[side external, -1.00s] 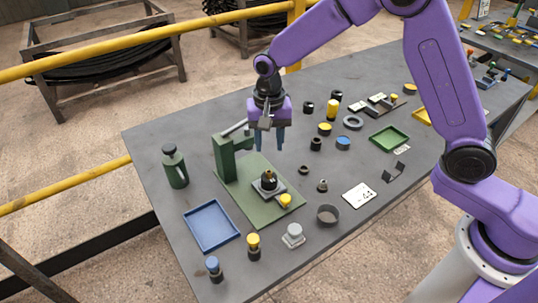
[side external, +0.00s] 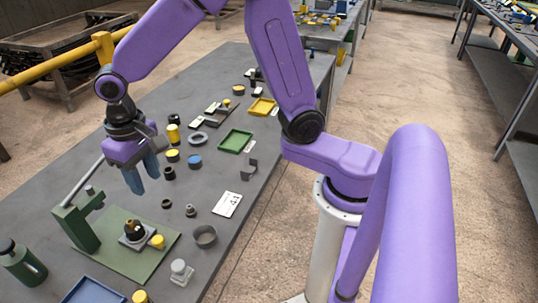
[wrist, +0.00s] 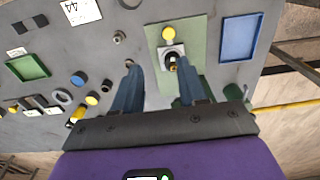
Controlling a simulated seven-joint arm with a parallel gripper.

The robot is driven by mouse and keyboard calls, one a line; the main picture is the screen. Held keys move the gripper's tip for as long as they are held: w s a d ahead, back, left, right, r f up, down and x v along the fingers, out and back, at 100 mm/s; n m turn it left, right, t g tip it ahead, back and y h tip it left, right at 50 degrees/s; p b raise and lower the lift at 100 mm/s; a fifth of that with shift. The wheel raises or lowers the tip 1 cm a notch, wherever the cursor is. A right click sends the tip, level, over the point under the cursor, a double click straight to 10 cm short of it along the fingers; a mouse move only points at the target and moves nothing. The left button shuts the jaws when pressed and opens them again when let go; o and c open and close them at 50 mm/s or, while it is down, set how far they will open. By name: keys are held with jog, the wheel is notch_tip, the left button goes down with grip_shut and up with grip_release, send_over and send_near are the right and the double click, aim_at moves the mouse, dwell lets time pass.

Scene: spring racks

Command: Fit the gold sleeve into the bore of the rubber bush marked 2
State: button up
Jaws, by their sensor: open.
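A small gold piece (side external: 136,227), likely the sleeve, shows at the top of a dark round part in a grey holder (side external: 131,241) on the green plate. I cannot tell whether it sits in or on that part. The gold piece also shows in the wrist view (wrist: 173,65), close beside the right finger in the picture. Several dark round parts stand on the table, among them one by the plate (side external: 166,204) and one farther back (side external: 169,173). No mark 2 is readable, so I cannot tell which bush it is. My gripper (side external: 140,180) is open, empty and above the table.
A green press-like stand (side external: 77,229) with a lever rises at the plate's left edge, close to my gripper. A yellow-topped piece (side external: 158,241) adjoins the holder. A grey cup (side external: 205,236), white card (side external: 227,204), green tray (side external: 235,141) and blue tray (wrist: 240,38) lie around.

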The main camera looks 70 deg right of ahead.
jog(key=s+d+r+n, duration=0.1)
jog(key=s+d+n, duration=0.5)
jog(key=s, duration=0.5)
jog(key=s+d+n, duration=0.6)
jog(key=s, duration=0.5)
jog(key=shift+s+d+r+n, duration=0.25)
jog(key=shift+d+r+n, duration=0.05)
jog(key=shift+d+r, duration=0.1)
